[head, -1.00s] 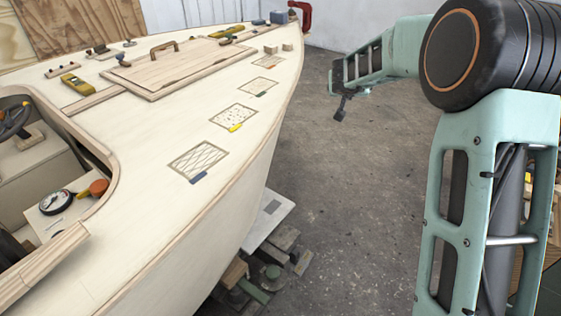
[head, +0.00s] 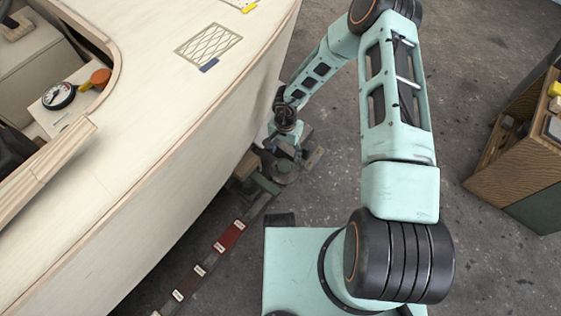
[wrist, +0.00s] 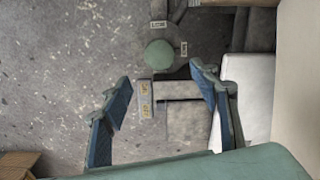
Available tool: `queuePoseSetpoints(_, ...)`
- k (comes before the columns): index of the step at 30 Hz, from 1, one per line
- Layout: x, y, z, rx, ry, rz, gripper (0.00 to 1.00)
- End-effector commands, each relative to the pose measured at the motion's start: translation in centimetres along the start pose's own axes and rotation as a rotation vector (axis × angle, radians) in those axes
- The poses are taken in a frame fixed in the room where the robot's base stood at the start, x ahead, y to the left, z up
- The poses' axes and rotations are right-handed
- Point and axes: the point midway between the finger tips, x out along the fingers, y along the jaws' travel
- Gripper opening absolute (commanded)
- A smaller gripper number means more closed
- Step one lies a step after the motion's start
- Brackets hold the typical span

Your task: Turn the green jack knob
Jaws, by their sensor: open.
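The green jack knob (wrist: 160,54) is a round green disc low by the floor, seen from above in the wrist view, just beyond my fingertips. In the head view the knob (head: 284,174) sits beside the hull, partly behind my gripper (head: 286,142). In the wrist view my gripper (wrist: 161,76) is open, its two blue-padded fingers wide apart with nothing between them. The knob lies ahead of the gap between the fingers, and they do not appear to touch it. Two small labels lie beside the knob, too small to read.
The plywood hull (head: 215,135) rises close on the left of my arm. Blocks and stands lie under it. A floor strip with red and pale labelled pieces (head: 229,236) runs along the hull. A wooden cabinet (head: 520,150) stands at right. Grey floor (head: 465,75) between is clear.

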Motion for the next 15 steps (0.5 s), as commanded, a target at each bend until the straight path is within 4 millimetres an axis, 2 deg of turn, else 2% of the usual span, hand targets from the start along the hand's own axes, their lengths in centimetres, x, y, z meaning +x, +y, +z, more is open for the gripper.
queuePoseSetpoints(1,1.2,0.0,0.0,-0.001,0.0,0.001,0.56)
queuePoseSetpoints(9,6.4,0.0,-0.1,-0.002,0.002,0.002,0.56)
queuePoseSetpoints(15,9.0,0.0,-0.2,-0.002,0.004,0.0,0.56)
